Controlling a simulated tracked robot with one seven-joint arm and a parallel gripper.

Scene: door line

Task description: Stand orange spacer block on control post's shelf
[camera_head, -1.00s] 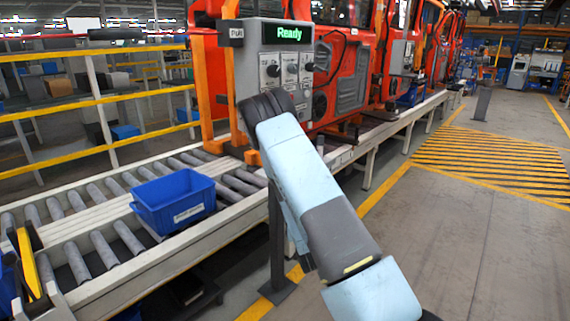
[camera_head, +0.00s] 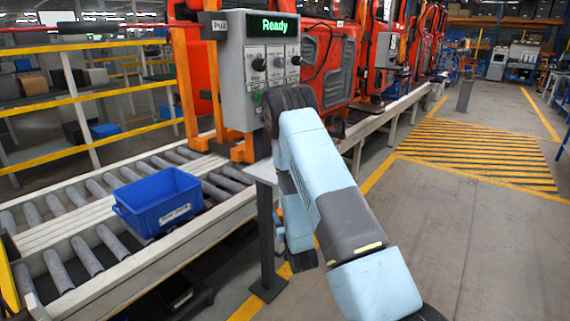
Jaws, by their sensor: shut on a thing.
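The control post (camera_head: 265,235) stands at the front of the conveyor, with a grey control box (camera_head: 255,85) that shows a green "Ready" display and several knobs. Its pale shelf (camera_head: 261,171) juts out below the box; its right part is hidden behind my arm. The visible part of the shelf is bare. My light blue and grey arm reaches up in front of the post.
A blue bin (camera_head: 158,205) sits on the roller conveyor (camera_head: 95,255) left of the post. Orange machine frames and red cabs (camera_head: 325,60) stand behind. Yellow railings (camera_head: 80,98) run at the left. Open floor with yellow hatching (camera_head: 480,150) lies to the right.

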